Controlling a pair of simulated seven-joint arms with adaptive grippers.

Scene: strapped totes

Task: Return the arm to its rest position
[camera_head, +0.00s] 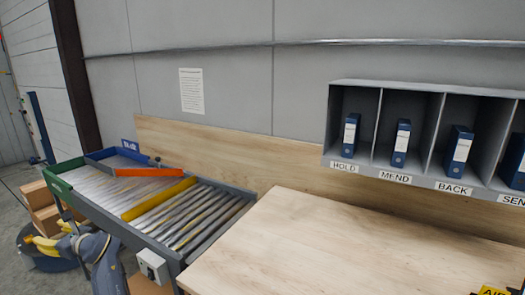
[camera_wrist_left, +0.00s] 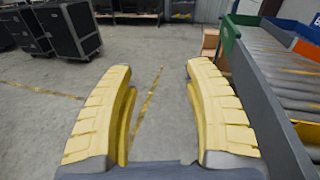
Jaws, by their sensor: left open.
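My left gripper (camera_wrist_left: 158,95) shows large in the left wrist view, its two yellow fingers spread apart with only floor between them. In the head view the left gripper (camera_head: 52,238) is at the lower left, beside the near left side of the roller conveyor (camera_head: 222,190). It is open and holds nothing. The grey-blue left wrist (camera_head: 92,250) is below the conveyor's edge. My right gripper is in neither view.
A wooden table (camera_head: 320,240) at the right is mostly bare. A grey shelf (camera_head: 350,85) above it holds blue binders in labelled slots. Cardboard boxes (camera_head: 38,205) stand left of the conveyor. Black cases (camera_wrist_left: 68,35) stand on the open floor.

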